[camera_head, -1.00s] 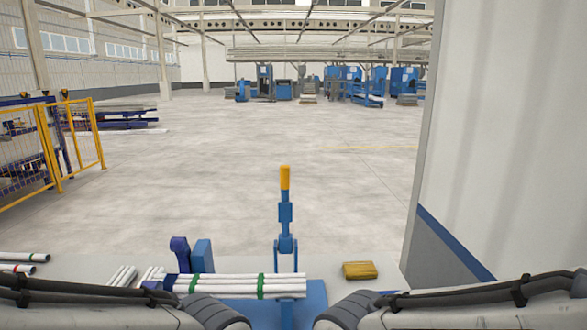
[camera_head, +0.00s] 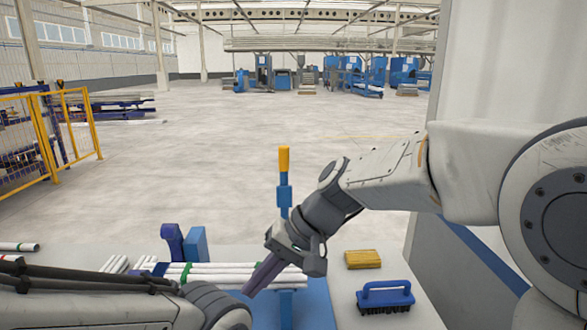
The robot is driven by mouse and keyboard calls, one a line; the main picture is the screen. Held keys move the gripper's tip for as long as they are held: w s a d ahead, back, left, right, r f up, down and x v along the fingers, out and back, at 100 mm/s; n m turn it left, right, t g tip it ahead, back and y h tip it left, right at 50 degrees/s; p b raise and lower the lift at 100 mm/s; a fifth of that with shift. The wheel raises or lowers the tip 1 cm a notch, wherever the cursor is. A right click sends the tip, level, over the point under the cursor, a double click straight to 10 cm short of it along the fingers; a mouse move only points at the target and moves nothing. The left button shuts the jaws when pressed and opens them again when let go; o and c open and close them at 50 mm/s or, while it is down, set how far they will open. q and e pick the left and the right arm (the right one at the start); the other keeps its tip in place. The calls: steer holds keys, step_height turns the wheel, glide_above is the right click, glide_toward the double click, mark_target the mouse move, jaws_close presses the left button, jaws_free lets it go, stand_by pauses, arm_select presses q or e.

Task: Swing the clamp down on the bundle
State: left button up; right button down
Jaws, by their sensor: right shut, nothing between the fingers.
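The clamp (camera_head: 284,195) stands upright, a blue lever with an orange grip at its top. Its lower part is hidden behind my right gripper. The bundle (camera_head: 212,271) of white pipes with green bands lies across the blue fixture at the clamp's foot. My right gripper (camera_head: 250,291) is shut and empty, pointing down and left. Its dark fingers cross in front of the bundle's right part; I cannot tell whether they touch it. My left arm crosses the bottom left and covers part of the bundle's near side; its gripper is not in view.
A yellow block (camera_head: 363,259) and a blue-handled brush (camera_head: 385,297) lie on the table right of the fixture. More loose white pipes (camera_head: 116,264) lie left of it. A blue upright bracket (camera_head: 196,245) stands behind the bundle. A white wall rises at the right.

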steer(key=w+d+r+m+t+y+b, duration=0.1)
steer(key=w+d+r+m+t+y, duration=0.1)
steer(key=w, duration=0.6)
steer(key=w+d+r+m+t+y+b, duration=0.1)
steer(key=w+d+r+m+t+y, duration=0.15)
steer(key=w, duration=0.55)
arm_select(q)
step_height(320, 180, down, 5)
steer(key=shift+f+b, duration=0.1)
steer(key=shift+b, duration=0.85)
arm_select(e)
steer(key=w+d+r+m+t+y, duration=0.1)
steer(key=w+d+r+t, duration=0.1)
steer(key=w+d+r, duration=0.2)
steer(key=w+d+r+t+y, duration=0.2)
steer(key=w+d+r+t, duration=0.1)
steer(key=w+d, duration=0.5)
steer(key=shift+d+r+m, duration=0.35)
steer(key=shift+d+r, duration=0.05)
steer(key=shift+r, duration=0.25)
arm_select(q)
steer(key=shift+r+p, duration=1.5)
steer(key=shift+r, duration=0.05)
arm_select(e)
steer(key=w+a, duration=0.1)
steer(key=a, duration=0.8)
steer(key=shift+a, duration=0.25)
steer(key=shift+y, duration=0.25)
